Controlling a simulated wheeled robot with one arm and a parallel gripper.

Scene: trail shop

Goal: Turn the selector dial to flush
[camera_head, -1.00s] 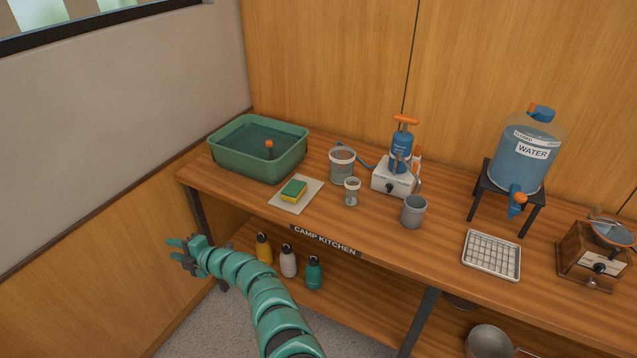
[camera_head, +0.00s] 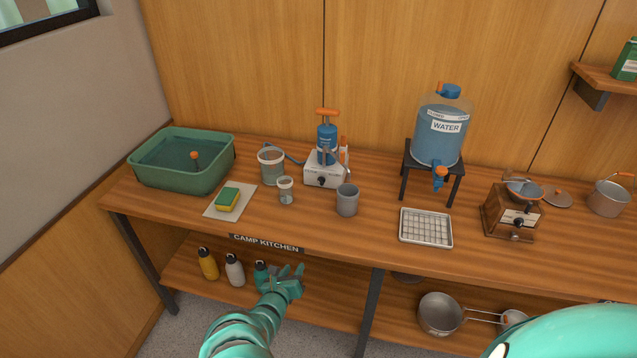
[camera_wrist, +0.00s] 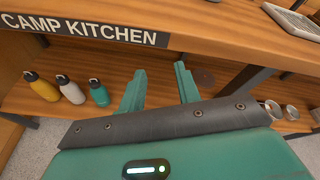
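A blue water filter pump (camera_head: 327,143) with an orange T-handle stands on a white base (camera_head: 325,170) on the wooden counter. A small dark dial (camera_head: 321,181) sits on the front face of this base. Its markings and pointer are too small to read. My gripper (camera_head: 293,270) is in front of the counter's front edge, lower than the top and well apart from the dial. In the wrist view its two teal fingers (camera_wrist: 158,72) stand apart with nothing between them. The pump and dial are not in the wrist view.
A clear beaker (camera_head: 271,166), a small jar (camera_head: 286,190) and a grey cup (camera_head: 347,200) stand close around the base. A green basin (camera_head: 183,163) is at left. A water jug (camera_head: 440,135), wire rack (camera_head: 425,212) and grinder (camera_head: 510,218) stand right. Bottles (camera_head: 234,270) are on the lower shelf.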

